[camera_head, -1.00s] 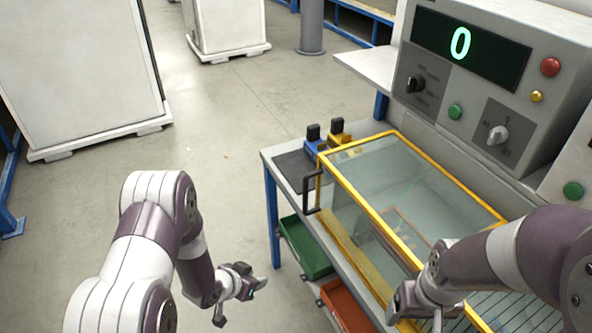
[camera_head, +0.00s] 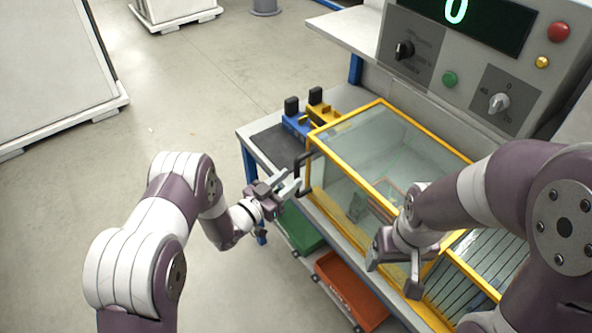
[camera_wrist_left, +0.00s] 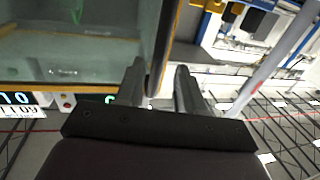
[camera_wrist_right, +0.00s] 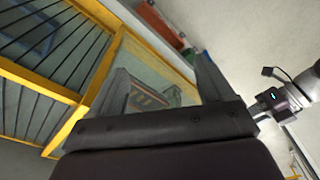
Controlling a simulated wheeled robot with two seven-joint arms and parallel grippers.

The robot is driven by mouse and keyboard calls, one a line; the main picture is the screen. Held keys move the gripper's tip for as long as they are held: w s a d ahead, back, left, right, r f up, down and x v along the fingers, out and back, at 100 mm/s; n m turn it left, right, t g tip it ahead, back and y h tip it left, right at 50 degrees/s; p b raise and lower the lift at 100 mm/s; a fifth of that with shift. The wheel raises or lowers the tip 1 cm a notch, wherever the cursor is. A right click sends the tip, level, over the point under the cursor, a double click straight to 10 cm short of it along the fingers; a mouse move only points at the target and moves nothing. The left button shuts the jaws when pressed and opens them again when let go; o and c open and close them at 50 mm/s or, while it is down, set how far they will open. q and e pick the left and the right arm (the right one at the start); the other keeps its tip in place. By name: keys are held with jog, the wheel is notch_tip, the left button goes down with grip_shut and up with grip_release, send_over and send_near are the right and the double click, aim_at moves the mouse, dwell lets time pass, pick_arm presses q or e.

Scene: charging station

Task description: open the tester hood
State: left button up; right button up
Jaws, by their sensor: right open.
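The tester hood (camera_head: 385,150) is a clear box with yellow edges and is closed on the bench. Its black handle (camera_head: 302,178) is on the hood's left end. My left gripper (camera_head: 288,185) is open at the handle. In the left wrist view the dark handle bar (camera_wrist_left: 163,45) shows between and just beyond the spread fingers (camera_wrist_left: 158,85); I cannot tell whether they touch it. My right gripper (camera_head: 393,275) is open and empty, over the front side of the hood; its fingers (camera_wrist_right: 160,85) are wide apart in the right wrist view.
The grey tester panel (camera_head: 460,75) with display, knobs and buttons stands behind the hood. Blue and yellow fixtures (camera_head: 318,108) sit at the bench's left end. A green bin (camera_head: 298,232) and an orange bin (camera_head: 350,290) are below.

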aim_at(296, 177)
pick_arm(q)
jog(key=x, duration=0.3)
jog(key=shift+d+r, duration=0.1)
jog(key=shift+d, duration=0.3)
jog(key=shift+w, duration=0.2)
grip_shut()
jog(key=shift+s+d, duration=0.1)
